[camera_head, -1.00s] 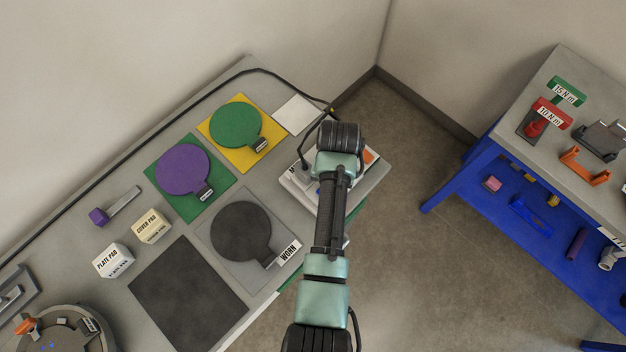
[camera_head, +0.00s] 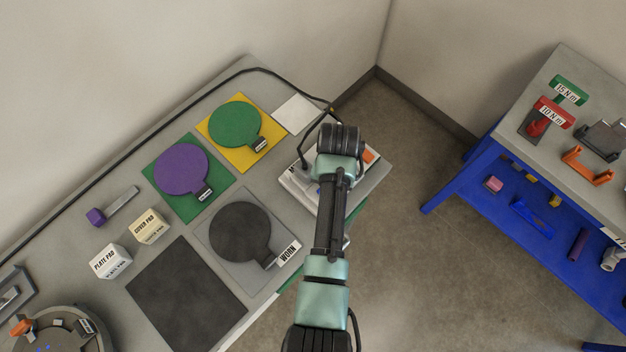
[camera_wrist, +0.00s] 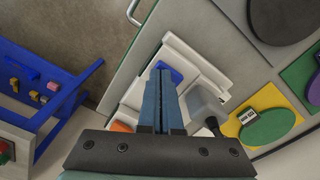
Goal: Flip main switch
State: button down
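A white box-like unit (camera_head: 296,187) lies on the far right end of the grey bench, partly hidden by my arm. It also shows in the wrist view (camera_wrist: 196,58). On it are a blue part (camera_wrist: 172,72), an orange part (camera_wrist: 121,127) and a grey plug-like piece (camera_wrist: 205,103) with a black cable. I cannot tell which part is the main switch. My gripper (camera_wrist: 161,75) points down at the unit, its two blue fingers together with nothing visible between them. The fingertips are close to the blue part; I cannot tell whether they touch. In the head view my wrist hides the fingers.
The worn dark pad (camera_head: 240,231), purple pad (camera_head: 181,170) and green pad (camera_head: 234,125) lie left of the unit. A black cable (camera_head: 262,70) runs along the bench's back edge. A blue-framed table (camera_head: 480,165) stands at right, with open floor (camera_head: 420,260) between.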

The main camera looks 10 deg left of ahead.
notch_tip(320, 180, up, 7)
jog(key=p, duration=0.7)
jog(key=shift+f, duration=0.1)
jog(key=shift+w, duration=0.1)
dwell(0.6)
jog(key=w+r+t+b, duration=0.6)
jog(key=w+r+t, duration=0.4)
jog(key=w+r, duration=0.85)
notch_tip(320, 180, up, 13)
jog(key=t+b, duration=0.2)
jog(key=t, duration=0.3)
jog(key=s+r+n+t+b, duration=0.1)
jog(key=s+r+t+b, duration=0.2)
jog(key=r, duration=0.6)
jog(key=s+r+t+b, duration=0.1)
jog(key=s+r+t, duration=0.35)
jog(key=r, duration=0.45)
jog(key=s+r+t+b, duration=0.2)
jog(key=s+r+t, duration=0.3)
jog(key=s+r, duration=0.5)
jog(key=s, duration=0.3)
jog(key=shift+r, duration=0.3)
